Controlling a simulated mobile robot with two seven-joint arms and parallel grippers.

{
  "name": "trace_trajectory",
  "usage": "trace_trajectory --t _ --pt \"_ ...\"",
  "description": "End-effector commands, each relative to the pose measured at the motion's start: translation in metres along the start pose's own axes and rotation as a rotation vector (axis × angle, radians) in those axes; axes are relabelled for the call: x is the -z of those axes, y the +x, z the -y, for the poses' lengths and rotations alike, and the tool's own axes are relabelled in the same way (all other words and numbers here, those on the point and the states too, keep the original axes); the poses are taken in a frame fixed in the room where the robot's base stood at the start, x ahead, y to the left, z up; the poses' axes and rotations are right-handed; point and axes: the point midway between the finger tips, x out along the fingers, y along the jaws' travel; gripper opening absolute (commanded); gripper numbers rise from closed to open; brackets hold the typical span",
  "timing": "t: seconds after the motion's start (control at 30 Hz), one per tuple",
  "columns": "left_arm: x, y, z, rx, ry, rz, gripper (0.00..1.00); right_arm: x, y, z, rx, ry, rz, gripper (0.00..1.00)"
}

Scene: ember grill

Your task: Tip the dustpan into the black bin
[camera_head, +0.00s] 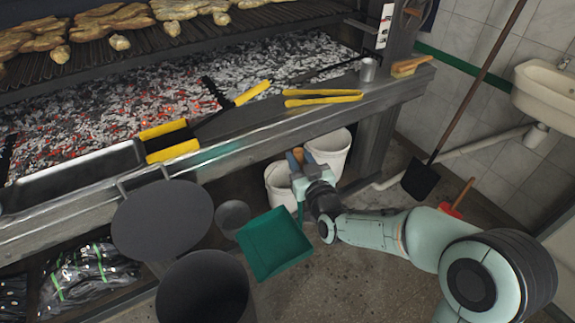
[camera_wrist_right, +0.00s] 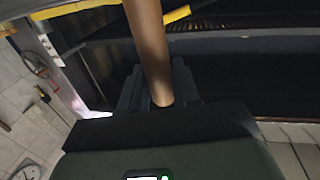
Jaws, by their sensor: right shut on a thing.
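The green dustpan (camera_head: 273,243) hangs in the air in the head view, right of and a little above the rim of the black bin (camera_head: 203,290). I cannot make out any contents on its pan. My right gripper (camera_head: 303,168) is shut on the dustpan's brown handle, whose top shows just above the fingers. In the right wrist view the handle (camera_wrist_right: 148,45) rises from between the fingers (camera_wrist_right: 160,95). The bin is open at the top and dark inside. My left gripper is not in view.
A round black lid-like disc (camera_head: 162,220) is behind the bin. White buckets (camera_head: 328,150) stand behind my right gripper. The grill's metal ledge (camera_head: 240,135) carries yellow-handled tools. A shovel (camera_head: 421,180) leans at right. Open floor lies below the dustpan.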

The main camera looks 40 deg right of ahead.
Motion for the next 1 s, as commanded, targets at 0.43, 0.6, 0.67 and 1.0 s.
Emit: trace_trajectory --t 0.43,0.6,0.67,1.0 --pt "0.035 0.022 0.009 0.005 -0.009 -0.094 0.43 -0.011 0.01 -0.047 -0.002 0.068 0.006 0.0" --pt "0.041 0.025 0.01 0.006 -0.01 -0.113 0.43 -0.013 0.012 -0.057 -0.001 0.085 0.009 0.0" --pt "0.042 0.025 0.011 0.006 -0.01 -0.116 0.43 -0.014 0.012 -0.06 -0.001 0.089 0.01 0.0" --pt "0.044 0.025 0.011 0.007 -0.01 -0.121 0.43 -0.014 0.012 -0.062 0.0 0.094 0.012 0.0"
